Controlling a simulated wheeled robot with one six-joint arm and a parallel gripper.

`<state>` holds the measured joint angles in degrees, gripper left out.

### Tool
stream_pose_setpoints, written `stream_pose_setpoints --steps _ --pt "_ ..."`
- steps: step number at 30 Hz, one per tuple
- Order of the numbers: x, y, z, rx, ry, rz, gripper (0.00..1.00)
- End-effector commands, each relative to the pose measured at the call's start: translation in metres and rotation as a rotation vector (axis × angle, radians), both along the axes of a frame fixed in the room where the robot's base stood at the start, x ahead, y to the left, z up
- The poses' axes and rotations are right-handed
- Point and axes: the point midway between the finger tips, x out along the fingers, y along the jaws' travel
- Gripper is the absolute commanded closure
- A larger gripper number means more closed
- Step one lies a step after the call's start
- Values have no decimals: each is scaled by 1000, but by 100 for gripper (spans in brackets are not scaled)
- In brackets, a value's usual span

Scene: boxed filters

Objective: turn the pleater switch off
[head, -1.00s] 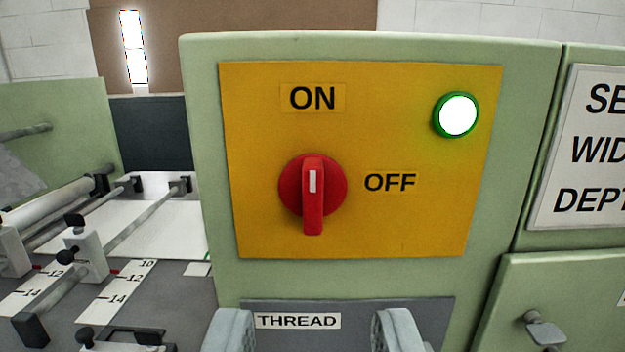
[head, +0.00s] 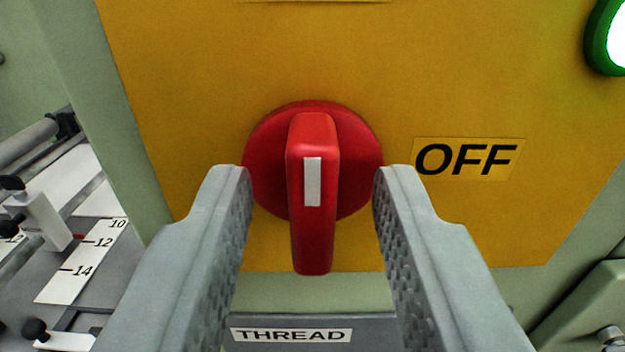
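The red rotary switch (head: 313,150) sits on a yellow plate (head: 180,100). Its handle stands upright, with the white mark pointing up toward where the ON label was in the earlier frame. The OFF label (head: 467,158) is to the right of the knob. My gripper (head: 312,178) is open, with one finger on each side of the handle and clear gaps between. The fingertips appear level with the knob's left and right edges; whether they touch its disc I cannot tell. The green-ringed lamp (head: 607,38) at the upper right glows white.
A grey strip labelled THREAD (head: 291,335) lies below the plate. At the left are rods and clamps (head: 40,215) over a bed with numbered scales (head: 85,262). Part of a green panel with a knob (head: 610,338) shows at the lower right.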

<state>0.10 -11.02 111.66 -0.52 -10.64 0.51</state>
Motion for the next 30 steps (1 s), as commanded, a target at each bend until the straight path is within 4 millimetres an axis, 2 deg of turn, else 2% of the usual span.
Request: stream_pose_setpoints --steps 7,8,12,13,23,30 --pt "0 0 0 0 0 0 65" --pt "0 0 0 0 0 0 69" --pt "0 0 0 0 0 0 97" --pt "0 0 0 0 0 0 100" --pt "0 0 0 26 0 0 100" --pt "0 -1 0 145 0 0 100"
